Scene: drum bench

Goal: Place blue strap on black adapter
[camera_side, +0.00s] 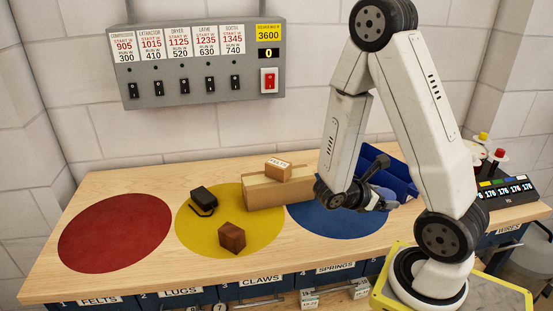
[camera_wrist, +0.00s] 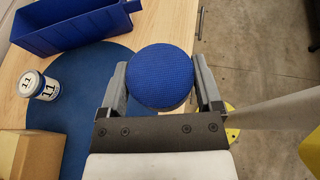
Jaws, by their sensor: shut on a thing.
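In the wrist view my gripper (camera_wrist: 160,88) is shut on the blue strap (camera_wrist: 160,72), which shows as a round, blue, woven-textured piece between the two fingers. In the side view my gripper (camera_side: 378,203) is low over the right side of the blue circle; I cannot make out the strap clearly there. The black adapter (camera_side: 203,199), a small dark block with a looped cord, lies on the yellow circle, well to the left of my gripper. The adapter is out of the wrist view.
A brown block (camera_side: 232,237) sits in front of the adapter. A long cardboard box (camera_side: 270,188) with a small labelled box (camera_side: 279,168) on top stands right of it. A blue bin (camera_side: 397,172) is behind my gripper. The red circle (camera_side: 115,232) is clear.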

